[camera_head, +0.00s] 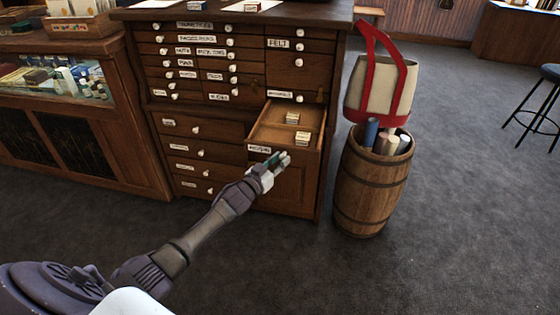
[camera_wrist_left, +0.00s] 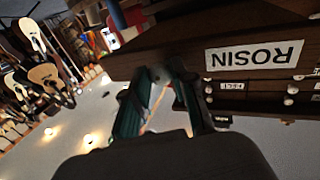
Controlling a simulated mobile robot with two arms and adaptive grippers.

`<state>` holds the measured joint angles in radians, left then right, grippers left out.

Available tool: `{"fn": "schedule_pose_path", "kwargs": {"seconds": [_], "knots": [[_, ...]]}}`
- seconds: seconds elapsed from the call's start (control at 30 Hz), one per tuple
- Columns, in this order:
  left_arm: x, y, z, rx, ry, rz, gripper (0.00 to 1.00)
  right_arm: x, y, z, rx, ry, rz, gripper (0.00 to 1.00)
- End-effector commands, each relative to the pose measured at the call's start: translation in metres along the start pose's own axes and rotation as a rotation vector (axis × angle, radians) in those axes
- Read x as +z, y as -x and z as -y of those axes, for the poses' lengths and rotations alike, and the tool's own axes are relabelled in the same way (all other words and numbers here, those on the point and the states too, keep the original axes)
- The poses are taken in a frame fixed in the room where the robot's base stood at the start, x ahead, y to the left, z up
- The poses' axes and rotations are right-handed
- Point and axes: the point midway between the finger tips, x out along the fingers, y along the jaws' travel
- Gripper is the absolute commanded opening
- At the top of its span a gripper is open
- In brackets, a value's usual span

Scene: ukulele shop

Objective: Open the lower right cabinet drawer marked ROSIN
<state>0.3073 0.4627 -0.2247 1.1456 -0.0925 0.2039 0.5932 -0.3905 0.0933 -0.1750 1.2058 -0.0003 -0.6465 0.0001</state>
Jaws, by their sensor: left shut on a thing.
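The ROSIN drawer (camera_head: 284,147) stands pulled out at the lower right of the wooden cabinet (camera_head: 289,185). Small pale boxes (camera_head: 301,138) lie inside it. Its label (camera_head: 259,149) is too small to read in the head view, but the label reads ROSIN, upside down, in the left wrist view (camera_wrist_left: 254,55). My left gripper (camera_head: 278,160) is at the drawer's front, right of the label, shut on the drawer's knob, which the fingers hide. Its green fingers also show in the left wrist view (camera_wrist_left: 163,82). My right gripper is not in view.
A wooden barrel (camera_head: 364,190) with rolled tubes stands close to the cabinet's right side, with a red and cream bag (camera_head: 381,82) above it. A glass display case (camera_head: 67,85) stands left.

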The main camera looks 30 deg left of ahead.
Motion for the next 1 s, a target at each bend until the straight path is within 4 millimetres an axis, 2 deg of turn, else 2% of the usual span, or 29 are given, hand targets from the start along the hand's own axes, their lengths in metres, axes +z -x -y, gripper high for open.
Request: {"fn": "schedule_pose_path", "kwargs": {"seconds": [0.43, 0.47, 0.6, 0.87, 1.0], "knots": [[-0.0011, -0.0006, -0.0009, 0.001, 0.001, -0.003, 0.0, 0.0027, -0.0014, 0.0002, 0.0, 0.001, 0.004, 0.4], [-0.0011, -0.0006, -0.0009, 0.001, 0.001, -0.003, 0.27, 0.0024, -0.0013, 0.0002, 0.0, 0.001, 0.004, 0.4], [-0.0012, -0.0006, -0.0007, 0.001, 0.001, -0.003, 0.5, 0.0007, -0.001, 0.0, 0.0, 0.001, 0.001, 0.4], [-0.0011, -0.0003, -0.0002, 0.0, 0.001, -0.002, 0.5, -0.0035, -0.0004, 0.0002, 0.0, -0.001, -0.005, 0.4], [-0.0002, 0.0069, 0.0001, 0.0, 0.001, -0.001, 0.5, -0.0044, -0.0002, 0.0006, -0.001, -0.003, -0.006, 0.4]]}}
